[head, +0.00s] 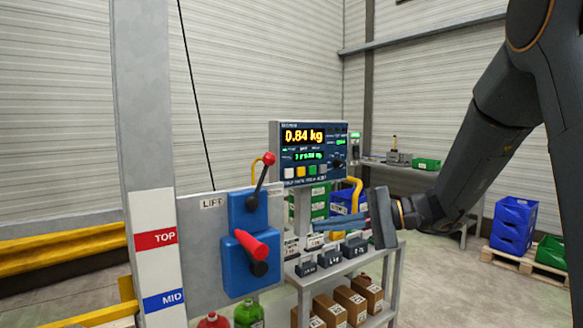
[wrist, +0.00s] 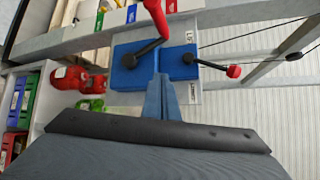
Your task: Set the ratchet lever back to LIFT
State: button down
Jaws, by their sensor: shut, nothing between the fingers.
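The ratchet lever (head: 261,180) is a thin black arm with a red ball knob, on the upper blue housing (head: 243,214). It points up and tilts a little right, away from the LIFT label (head: 211,202) on the left of the grey plate. In the wrist view the lever (wrist: 213,65) points right, its knob at the far end. A crank with a thick red handle (head: 251,243) sits on the lower blue housing. My gripper (head: 316,226) is shut and empty, right of the plate and apart from the lever. Its fingers (wrist: 160,90) point toward the housings.
A scale display (head: 308,150) stands behind the lever. A post with TOP and MID marks (head: 157,262) stands left. Red and green bottles (head: 249,313) are under the plate.

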jog(key=w+d+r+t+y, duration=0.1)
jog(key=w+d+r, duration=0.1)
jog(key=r, duration=0.3)
jog(key=w+d+r+t+y, duration=0.2)
jog(key=w+r, duration=0.2)
jog(key=r, duration=0.1)
jog(key=shift+d+r+t+p, duration=0.3)
jog(key=shift+d+p, duration=0.1)
jog(key=shift+p, duration=0.05)
jog(key=s+p+x, duration=0.1)
jog(key=p+x, duration=0.2)
jog(key=x, duration=0.3)
jog(key=s+a+p+x, duration=0.1)
jog(key=p+x, duration=0.2)
jog(key=x, duration=0.3)
jog(key=shift+s+a+r, duration=0.25)
jog(key=shift+a+r, duration=0.15)
